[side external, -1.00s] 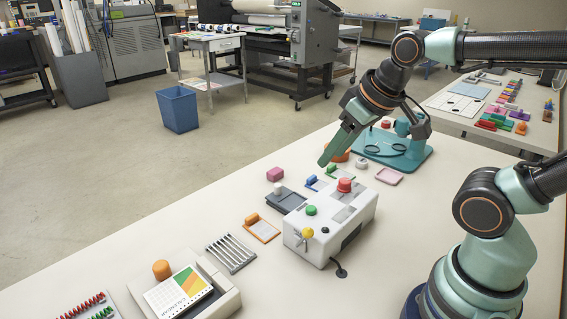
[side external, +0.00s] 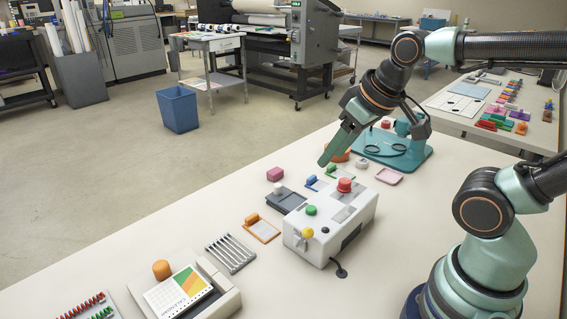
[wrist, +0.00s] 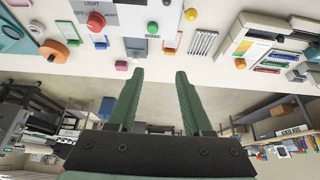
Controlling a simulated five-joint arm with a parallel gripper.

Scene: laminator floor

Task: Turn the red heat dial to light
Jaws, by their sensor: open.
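The red heat dial (side external: 345,185) stands on top of the white machine box (side external: 362,215). It also shows at the upper left of the wrist view (wrist: 95,21), with the word LIGHT printed near it. I cannot read where its mark points. My gripper (side external: 322,163) is in the air above and behind the box in the side view, apart from the dial. In the wrist view my gripper (wrist: 160,74) has its two green fingers spread, with nothing between them.
The box also carries a green button (side external: 311,210) and a yellow knob (side external: 307,233). Around it lie a pink block (side external: 275,174), an orange-framed card (side external: 262,229) and a row of metal strips (side external: 231,253). A teal stand (side external: 420,160) is behind.

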